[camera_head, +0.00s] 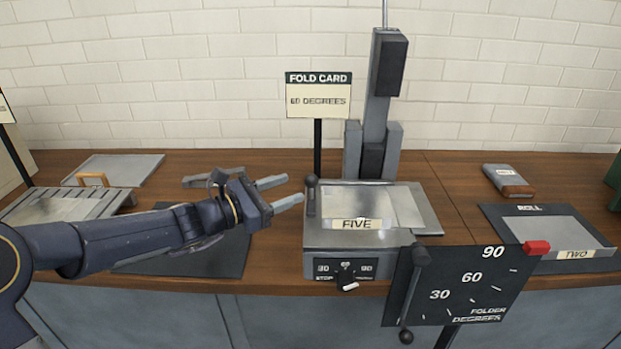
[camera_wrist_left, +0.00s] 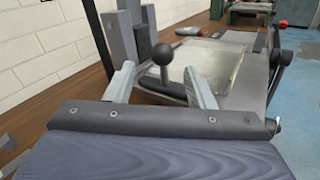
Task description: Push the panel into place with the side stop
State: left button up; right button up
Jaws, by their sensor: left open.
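The panel (camera_head: 352,203), a pale flat sheet, lies on top of the grey machine labelled FIVE (camera_head: 320,238). A dark ball-topped knob (camera_head: 311,182) stands at the machine's left edge and may be the side stop. In the left wrist view the knob (camera_wrist_left: 162,55) shows between my fingers, with the panel (camera_wrist_left: 215,65) beyond it. My left gripper (camera_head: 281,191) is open and empty just left of the knob. From these views I cannot tell whether a finger touches the knob. My right gripper is not in view.
A black folder-degrees dial board (camera_head: 470,285) with a lever stands in front at right. A tall grey column (camera_head: 385,90) rises behind the machine. A FOLD CARD sign (camera_head: 318,95) reads 60 degrees. A slatted rack (camera_head: 65,205) is at left, a ROLL tray (camera_head: 550,232) at right.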

aim_at(312, 181)
pick_arm(q)
jog(key=x, duration=0.7)
jog(key=shift+s+r, duration=0.1)
jog(key=shift+s, duration=0.05)
jog(key=shift+d, duration=0.1)
grip_shut()
